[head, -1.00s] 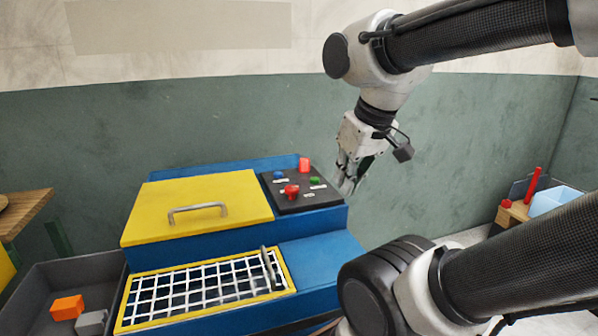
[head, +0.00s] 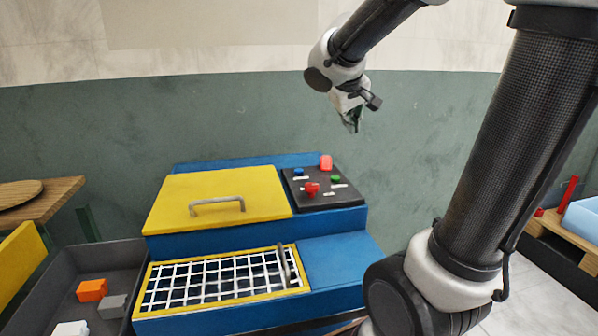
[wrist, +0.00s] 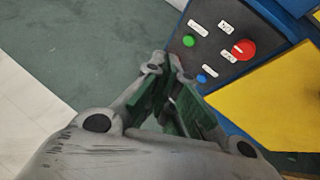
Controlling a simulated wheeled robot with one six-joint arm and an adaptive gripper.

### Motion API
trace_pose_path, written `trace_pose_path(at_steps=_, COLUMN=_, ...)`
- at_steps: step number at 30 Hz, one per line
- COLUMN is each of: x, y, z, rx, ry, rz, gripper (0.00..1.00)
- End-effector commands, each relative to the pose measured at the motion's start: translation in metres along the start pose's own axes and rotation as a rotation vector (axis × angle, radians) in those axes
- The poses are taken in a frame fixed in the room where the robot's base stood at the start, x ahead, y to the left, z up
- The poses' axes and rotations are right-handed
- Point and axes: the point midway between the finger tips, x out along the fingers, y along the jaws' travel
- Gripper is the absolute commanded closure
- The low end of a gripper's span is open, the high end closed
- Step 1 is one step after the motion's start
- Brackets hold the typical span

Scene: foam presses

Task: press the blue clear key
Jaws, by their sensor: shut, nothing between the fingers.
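The blue clear key (head: 298,172) is a small round button at the back left of the dark control panel (head: 325,199) on the blue press. It also shows in the wrist view (wrist: 201,78), just right of my fingertips. My gripper (head: 352,126) hangs above and behind the panel, to the right of the key and apart from it. In the wrist view my gripper (wrist: 167,68) is shut and empty, with its tips close together.
The yellow lid (head: 225,190) with a handle lies left of the panel. A white grid (head: 215,280) is in front. A grey bin (head: 60,270) holds several blocks. Air above the press is free.

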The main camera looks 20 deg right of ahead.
Motion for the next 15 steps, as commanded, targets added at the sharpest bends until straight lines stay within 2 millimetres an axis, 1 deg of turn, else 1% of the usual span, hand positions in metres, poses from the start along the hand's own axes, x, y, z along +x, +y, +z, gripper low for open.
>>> trace_pose_path(at_steps=1, x=0.02, y=-0.008, z=-0.027, rx=-0.034, ry=0.021, rz=0.022, gripper=1.0)
trace_pose_path(at_steps=3, x=0.043, y=-0.023, z=-0.065, rx=-0.075, ry=0.07, rz=0.04, gripper=1.0)
trace_pose_path(at_steps=5, x=0.062, y=-0.039, z=-0.091, rx=-0.111, ry=0.106, rz=0.041, gripper=1.0)
trace_pose_path(at_steps=6, x=0.074, y=-0.051, z=-0.105, rx=-0.135, ry=0.125, rz=0.036, gripper=1.0)
trace_pose_path(at_steps=9, x=0.099, y=-0.079, z=-0.129, rx=-0.182, ry=0.16, rz=0.016, gripper=1.0)
trace_pose_path(at_steps=10, x=0.105, y=-0.085, z=-0.134, rx=-0.193, ry=0.169, rz=0.01, gripper=1.0)
trace_pose_path(at_steps=12, x=0.116, y=-0.099, z=-0.141, rx=-0.213, ry=0.181, rz=-0.004, gripper=1.0)
trace_pose_path(at_steps=15, x=0.124, y=-0.109, z=-0.147, rx=-0.23, ry=0.19, rz=-0.015, gripper=1.0)
